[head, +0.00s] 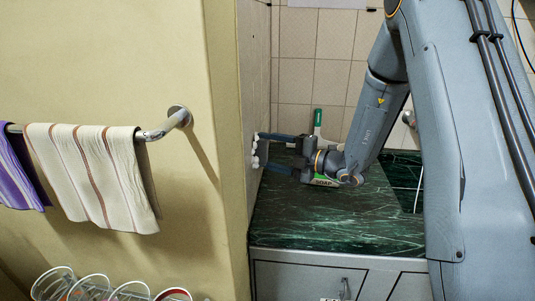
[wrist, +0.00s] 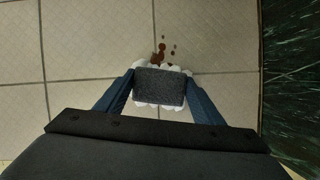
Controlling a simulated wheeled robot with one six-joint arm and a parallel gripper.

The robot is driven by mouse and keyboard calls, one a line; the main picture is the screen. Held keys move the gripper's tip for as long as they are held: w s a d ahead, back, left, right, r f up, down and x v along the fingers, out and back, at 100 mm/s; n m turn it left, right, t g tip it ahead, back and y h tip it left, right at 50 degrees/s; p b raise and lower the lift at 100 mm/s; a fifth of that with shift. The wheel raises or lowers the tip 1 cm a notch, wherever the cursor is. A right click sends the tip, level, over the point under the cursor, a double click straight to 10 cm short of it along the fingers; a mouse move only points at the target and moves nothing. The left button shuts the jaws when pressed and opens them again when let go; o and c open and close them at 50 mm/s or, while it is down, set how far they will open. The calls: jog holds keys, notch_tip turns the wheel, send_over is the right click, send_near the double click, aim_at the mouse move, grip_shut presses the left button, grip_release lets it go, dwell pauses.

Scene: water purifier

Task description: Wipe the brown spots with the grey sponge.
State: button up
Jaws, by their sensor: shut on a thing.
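My gripper (wrist: 160,86) is shut on the grey sponge (wrist: 160,88), which sits between its two blue fingers in the wrist view. White foam shows around the sponge's edges. The sponge is up against or very close to the tiled wall. Brown spots (wrist: 162,48) show on the wall tiles just beyond the sponge's far edge. Whether more spots lie under the sponge is hidden.
A dark green marble counter (head: 330,223) lies below my arm and shows at the right in the wrist view. A green-and-white bottle (head: 317,124) stands behind my gripper. A striped towel (head: 92,175) hangs on a rail at left.

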jog(key=w+d, duration=0.1)
jog(key=w, duration=0.7)
jog(key=shift+w+d, duration=0.25)
jog(key=shift+w, duration=0.15)
dwell(0.5)
jog(key=shift+s, duration=0.15)
jog(key=shift+s+a+p, duration=0.35)
jog(key=shift+s+p, duration=0.6)
jog(key=shift+s, duration=0.75)
jog(key=shift+s+a+p, duration=0.35)
jog(key=shift+s+p, duration=0.65)
jog(key=shift+s, duration=0.7)
jog(key=shift+s+a+p, duration=0.35)
jog(key=shift+s+p, duration=0.6)
jog(key=shift+s, duration=0.75)
jog(key=s+d, duration=0.1)
jog(key=d, duration=0.5)
jog(key=shift+p, duration=0.45)
